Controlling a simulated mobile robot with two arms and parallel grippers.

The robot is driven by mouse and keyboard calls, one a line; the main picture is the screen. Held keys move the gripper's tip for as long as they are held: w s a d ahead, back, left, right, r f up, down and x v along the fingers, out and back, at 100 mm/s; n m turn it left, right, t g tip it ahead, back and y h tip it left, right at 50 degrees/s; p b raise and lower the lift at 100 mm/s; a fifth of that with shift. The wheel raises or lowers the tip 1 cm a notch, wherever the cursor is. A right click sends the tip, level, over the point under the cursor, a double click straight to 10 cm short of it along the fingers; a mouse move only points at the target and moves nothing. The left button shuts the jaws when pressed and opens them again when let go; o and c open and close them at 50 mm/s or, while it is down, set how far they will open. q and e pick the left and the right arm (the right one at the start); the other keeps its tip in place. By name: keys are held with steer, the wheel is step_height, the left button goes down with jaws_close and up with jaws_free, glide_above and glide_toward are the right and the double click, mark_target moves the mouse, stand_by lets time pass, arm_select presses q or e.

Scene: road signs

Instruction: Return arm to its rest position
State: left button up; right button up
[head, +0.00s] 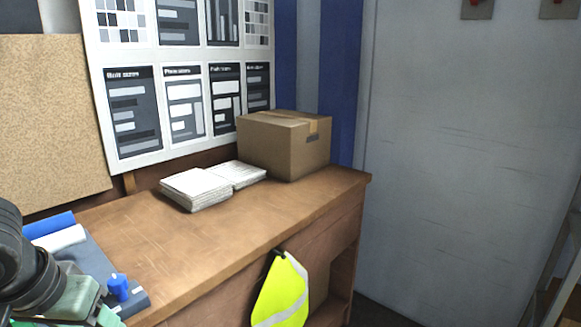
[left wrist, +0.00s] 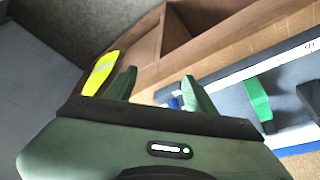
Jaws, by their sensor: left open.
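My left gripper (left wrist: 158,88) shows in the left wrist view with its two green fingers spread and nothing between them. In the head view part of my left arm, dark with a green gripper body (head: 76,297), is at the lower left corner, in front of the workbench (head: 200,253). The fingertips are mostly cut off by the frame's lower edge there. My right gripper is in neither view.
A grey-blue mat (head: 92,262) on the bench bears a blue knob-like piece (head: 118,287) and a white roll (head: 60,238). Paper stacks (head: 196,189) and a cardboard box (head: 284,145) stand farther back. A yellow vest (head: 281,293) hangs at the bench front. The bench middle is clear.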

arm_select(q)
steer(key=s+a+f+m+h, duration=0.1)
steer(key=s+f, duration=0.2)
steer(key=f, duration=0.7)
steer(key=s+a+f+m, duration=0.1)
steer(key=s+f+m, duration=0.1)
steer(key=f, duration=0.9)
steer(key=s+d+f+g, duration=0.1)
steer(key=s+d+f, duration=1)
steer(key=d, duration=0.1)
step_height(320, 180, down, 24)
steer(key=g, duration=0.1)
steer(key=s+a+f, duration=0.1)
steer(key=s+f, duration=0.8)
steer(key=s+a+f+g+y, duration=0.1)
steer(key=s+a+f, duration=0.1)
steer(key=s+f, duration=0.6)
steer(key=shift+s+a+f, duration=0.25)
steer(key=shift+s+f, duration=0.15)
steer(key=shift+s, duration=0.1)
